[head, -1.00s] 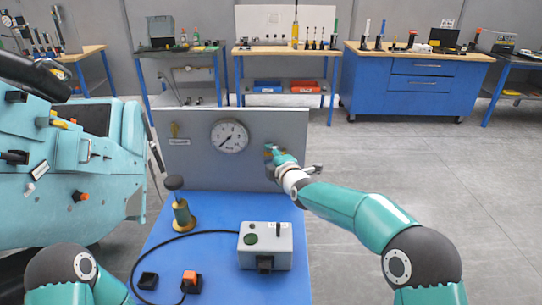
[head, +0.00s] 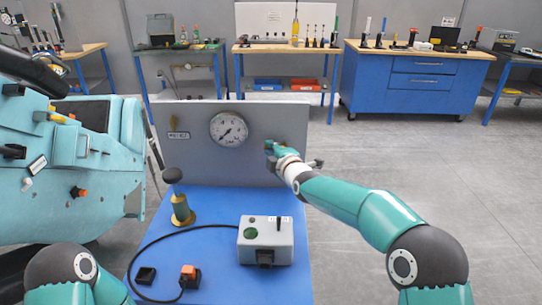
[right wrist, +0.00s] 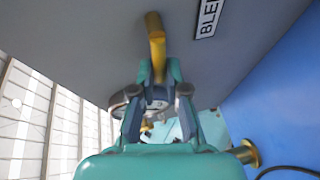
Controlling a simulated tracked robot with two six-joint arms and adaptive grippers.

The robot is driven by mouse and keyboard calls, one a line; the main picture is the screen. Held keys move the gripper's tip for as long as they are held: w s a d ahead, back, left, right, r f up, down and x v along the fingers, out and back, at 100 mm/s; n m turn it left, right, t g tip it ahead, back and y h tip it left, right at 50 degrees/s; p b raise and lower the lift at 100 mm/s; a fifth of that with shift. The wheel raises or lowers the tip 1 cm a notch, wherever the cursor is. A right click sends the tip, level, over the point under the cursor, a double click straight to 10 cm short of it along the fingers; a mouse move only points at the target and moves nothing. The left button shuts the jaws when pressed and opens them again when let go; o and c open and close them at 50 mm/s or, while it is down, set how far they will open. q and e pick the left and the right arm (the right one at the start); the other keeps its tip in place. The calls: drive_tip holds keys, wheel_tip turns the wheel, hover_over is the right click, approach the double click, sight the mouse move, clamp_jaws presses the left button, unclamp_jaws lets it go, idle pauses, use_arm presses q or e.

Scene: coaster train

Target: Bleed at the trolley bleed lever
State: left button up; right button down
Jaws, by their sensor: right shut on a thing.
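The yellow bleed lever (right wrist: 157,45) sticks out from the grey panel in the right wrist view, beside a label (right wrist: 208,18) whose visible letters read "BLE". My right gripper (right wrist: 158,78) is shut on the lever's end. In the head view my right gripper (head: 274,150) is at the right part of the upright panel (head: 180,165), and it hides the lever there. A round white gauge (head: 229,130) sits on the panel to the left of the gripper. My left gripper is out of view; only part of my left arm shows.
A brass hand pump (head: 182,210) with a dark knob and a grey box (head: 265,242) stand on the blue trolley top (head: 215,205). A black cable runs across it. Teal machinery (head: 80,180) stands at left.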

drive_tip(key=m+t+b, duration=0.1)
drive_tip(key=m+b, duration=0.3)
drive_tip(key=b, duration=0.1)
drive_tip(key=d+r+m+t+b, duration=0.1)
drive_tip(key=m+t+b, duration=0.1)
drive_tip(key=b, duration=0.4)
drive_tip(key=d+m+t+b, duration=0.1)
drive_tip(key=m+b, duration=0.4)
drive_tip(key=b, duration=0.1)
drive_tip(key=shift+d+r+m+t, duration=0.1)
drive_tip(key=shift+r+m+t, duration=0.2)
drive_tip(key=shift+r+t, duration=0.1)
drive_tip(key=m+b, duration=0.1)
drive_tip(key=m+t, duration=0.1)
drive_tip(key=m, duration=0.1)
drive_tip(key=shift+d+r+b, duration=0.15)
drive_tip(key=shift+d+b, duration=0.25)
drive_tip(key=shift+d+r+m+t+h+b, duration=0.1)
drive_tip(key=shift+d+m+t+h+b, duration=0.35)
drive_tip(key=shift+m, duration=0.6)
drive_tip(key=shift+d+r+m+t+h+b, duration=0.15)
drive_tip(key=shift+m+h, duration=0.5)
drive_tip(key=shift+m, duration=0.4)
drive_tip(key=shift+a, duration=0.1)
drive_tip(key=c, duration=1.2)
unclamp_jaws()
drive_tip(key=shift+s+r, duration=0.1)
drive_tip(key=shift+r, duration=0.05)
drive_tip(key=shift+r, duration=0.1)
